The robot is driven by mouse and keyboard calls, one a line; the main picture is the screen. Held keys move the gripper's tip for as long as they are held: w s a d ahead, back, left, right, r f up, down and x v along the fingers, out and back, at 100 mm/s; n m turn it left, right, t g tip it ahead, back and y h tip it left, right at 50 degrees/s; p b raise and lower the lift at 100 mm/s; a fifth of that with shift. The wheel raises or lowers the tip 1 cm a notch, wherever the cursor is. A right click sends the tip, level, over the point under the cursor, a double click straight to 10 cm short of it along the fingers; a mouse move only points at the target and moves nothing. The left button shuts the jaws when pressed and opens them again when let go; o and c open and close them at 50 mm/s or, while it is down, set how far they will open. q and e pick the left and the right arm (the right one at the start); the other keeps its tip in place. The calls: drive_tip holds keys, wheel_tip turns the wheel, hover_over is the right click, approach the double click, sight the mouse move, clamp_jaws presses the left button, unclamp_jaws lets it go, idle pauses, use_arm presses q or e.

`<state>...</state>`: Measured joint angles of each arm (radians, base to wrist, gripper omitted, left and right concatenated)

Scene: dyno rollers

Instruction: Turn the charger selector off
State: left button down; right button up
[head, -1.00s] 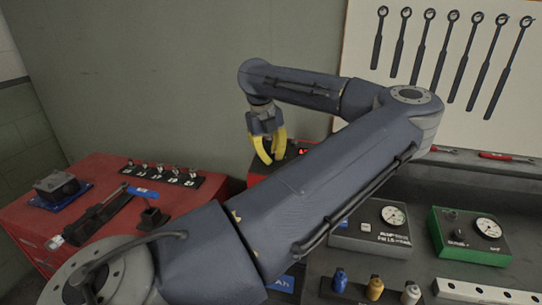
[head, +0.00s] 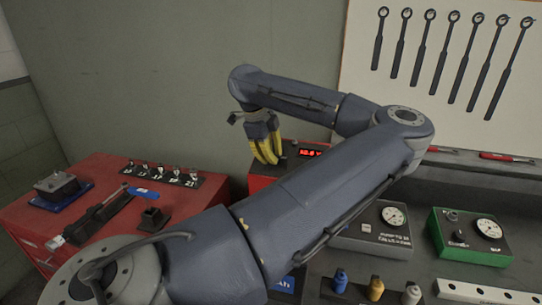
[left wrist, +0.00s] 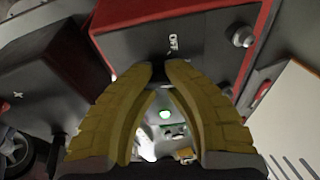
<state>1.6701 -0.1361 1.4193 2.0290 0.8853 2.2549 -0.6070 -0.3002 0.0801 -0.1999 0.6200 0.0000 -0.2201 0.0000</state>
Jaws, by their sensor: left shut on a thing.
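The charger is a red and dark grey box with a lit red display (head: 310,153), behind my left arm in the head view; its dark panel (left wrist: 205,45) fills the top of the left wrist view. White OFF lettering (left wrist: 174,43) is on the panel, just above my fingertips. My left gripper (head: 270,160) has yellow fingers pointing down at the charger's left part. In the left wrist view its fingertips (left wrist: 159,72) close on a small dark part, the selector, mostly hidden between them. My right gripper is not in view.
A red cabinet (head: 95,180) at left carries small parts and a tool. A grey gauge box (head: 372,238), a green gauge box (head: 455,247) and small coloured bottles (head: 375,289) stand on the right bench. Wrenches (head: 430,50) hang on the wall board. My left arm crosses the middle.

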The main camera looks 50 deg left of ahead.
use_arm(q)
drive_tip(key=n+y, duration=0.1)
drive_tip(key=n, duration=0.5)
drive_tip(key=shift+n+t, duration=0.3)
drive_tip(key=shift+t, duration=0.1)
drive_tip(key=n, duration=0.4)
drive_tip(key=shift+w+y, duration=0.1)
drive_tip(key=shift+y, duration=0.3)
drive_tip(key=shift+r, duration=0.1)
drive_tip(key=shift+r+n+t, duration=0.1)
drive_tip(key=shift+n+t, duration=0.2)
drive_tip(key=shift+n, duration=0.1)
drive_tip(key=c, duration=1.4)
unclamp_jaws()
drive_tip(key=shift+a, duration=0.1)
drive_tip(key=o, duration=0.5)
drive_tip(key=shift+w, duration=0.15)
drive_tip(key=shift+c, duration=0.2)
drive_tip(key=shift+s+r, duration=0.2)
drive_tip(key=shift+s, duration=0.1)
drive_tip(key=v, duration=1.1)
drive_tip(key=shift+d+r, duration=0.2)
